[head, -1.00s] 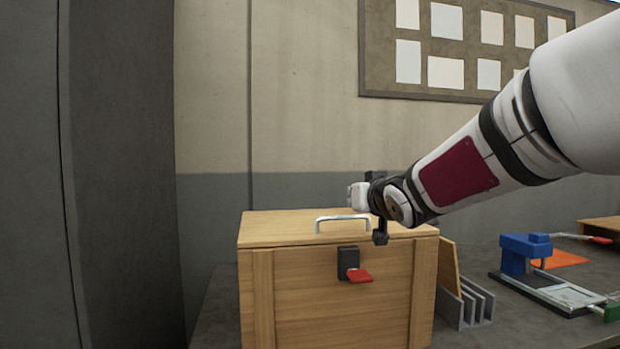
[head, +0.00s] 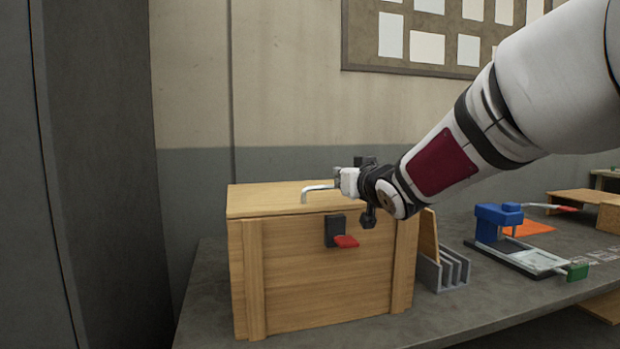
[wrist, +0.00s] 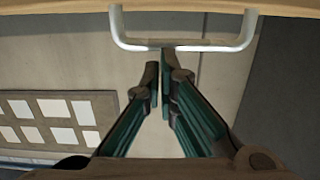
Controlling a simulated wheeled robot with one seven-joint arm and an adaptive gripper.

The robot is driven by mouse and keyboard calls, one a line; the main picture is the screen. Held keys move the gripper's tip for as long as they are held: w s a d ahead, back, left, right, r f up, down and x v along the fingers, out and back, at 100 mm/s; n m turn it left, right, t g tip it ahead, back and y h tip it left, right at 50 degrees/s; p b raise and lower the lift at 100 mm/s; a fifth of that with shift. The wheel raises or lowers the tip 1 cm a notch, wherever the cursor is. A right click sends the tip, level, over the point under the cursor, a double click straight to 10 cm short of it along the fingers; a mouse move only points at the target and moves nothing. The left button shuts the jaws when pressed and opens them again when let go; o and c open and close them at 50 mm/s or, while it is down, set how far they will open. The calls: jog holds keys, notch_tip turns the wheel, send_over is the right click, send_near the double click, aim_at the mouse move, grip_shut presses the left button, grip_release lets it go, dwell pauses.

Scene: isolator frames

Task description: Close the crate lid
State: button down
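A wooden crate (head: 285,275) stands on the workbench, and its lid (head: 258,200) lies flat along its top in the head view. A metal bail handle (head: 318,187) is on the lid and also shows in the wrist view (wrist: 185,47). A black latch (head: 335,229) with a red tab (head: 346,241) is on the crate's front. My gripper (head: 345,180) is at the handle's right part and covers it. In the wrist view, its fingers (wrist: 160,65) are together with only a sliver between them, at the handle bar. I cannot tell whether they touch it.
Right of the crate stand a grey slotted rack (head: 445,272) with a wooden panel (head: 429,235), a blue clamp fixture (head: 498,217) and an orange mat (head: 530,228). A tall grey cabinet (head: 100,170) is at the left. The bench front edge (head: 500,323) is clear.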

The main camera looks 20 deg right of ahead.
jog(key=s+r, duration=0.1)
jog(key=s, duration=1.1)
jog(key=s+a+f+m+g+h, duration=0.1)
jog(key=s+a+f+m+g, duration=0.1)
jog(key=s+f+g, duration=1.05)
jog(key=s+a+f+g, duration=0.1)
jog(key=s+a+f, duration=0.15)
jog(key=s, duration=0.55)
jog(key=s+a+f+n+g+y, duration=0.1)
jog(key=s+f+g, duration=0.15)
jog(key=s, duration=0.65)
jog(key=s+a+f+g, duration=0.15)
jog(key=s+f, duration=0.25)
jog(key=s, duration=0.4)
notch_tip(320, 180, up, 33)
jog(key=t+p, duration=0.5)
jog(key=p, duration=2.6)
jog(key=shift+w+d+n, duration=0.25)
jog(key=shift+d+n, duration=0.1)
jog(key=shift+n, duration=0.05)
